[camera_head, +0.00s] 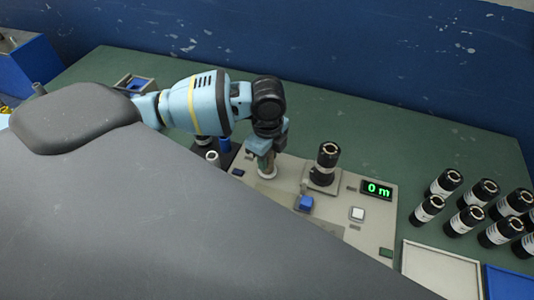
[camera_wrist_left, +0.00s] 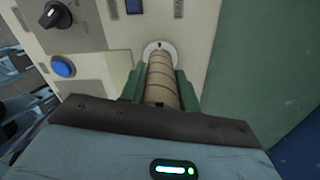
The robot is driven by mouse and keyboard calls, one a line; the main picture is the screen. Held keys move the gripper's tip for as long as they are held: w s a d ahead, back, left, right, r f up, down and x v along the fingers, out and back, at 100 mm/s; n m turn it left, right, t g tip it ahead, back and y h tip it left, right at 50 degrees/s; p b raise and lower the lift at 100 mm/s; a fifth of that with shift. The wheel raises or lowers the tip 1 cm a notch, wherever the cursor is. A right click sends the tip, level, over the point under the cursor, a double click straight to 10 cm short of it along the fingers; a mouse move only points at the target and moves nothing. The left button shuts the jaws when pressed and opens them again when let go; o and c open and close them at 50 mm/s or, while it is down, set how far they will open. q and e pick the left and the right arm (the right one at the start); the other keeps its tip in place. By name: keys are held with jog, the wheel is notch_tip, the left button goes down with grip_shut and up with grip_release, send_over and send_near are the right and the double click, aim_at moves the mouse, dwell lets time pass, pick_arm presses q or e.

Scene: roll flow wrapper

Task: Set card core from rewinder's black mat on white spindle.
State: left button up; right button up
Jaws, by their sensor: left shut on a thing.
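The brown card core (camera_wrist_left: 160,78), with spiral seams, is between the green fingers of my left gripper (camera_wrist_left: 158,85), which is shut on it. In the head view the gripper (camera_head: 267,148) points down, and the core (camera_head: 265,163) shows below the fingers, roughly upright. The core's far end lines up with the round white base of the spindle (camera_wrist_left: 158,46), also seen in the head view (camera_head: 268,175). I cannot tell whether the core touches the base or how far it is on the spindle. The black mat (camera_head: 228,157) is partly hidden behind my arm. My right gripper is not in view.
Several black rolls (camera_head: 464,221) stand at right, behind a white tray (camera_head: 436,270).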

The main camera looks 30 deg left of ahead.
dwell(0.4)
pick_arm(q)
jog(key=o, duration=0.9)
jog(key=shift+o, duration=0.7)
jog(key=shift+o, duration=0.3)
jog(key=o, duration=0.4)
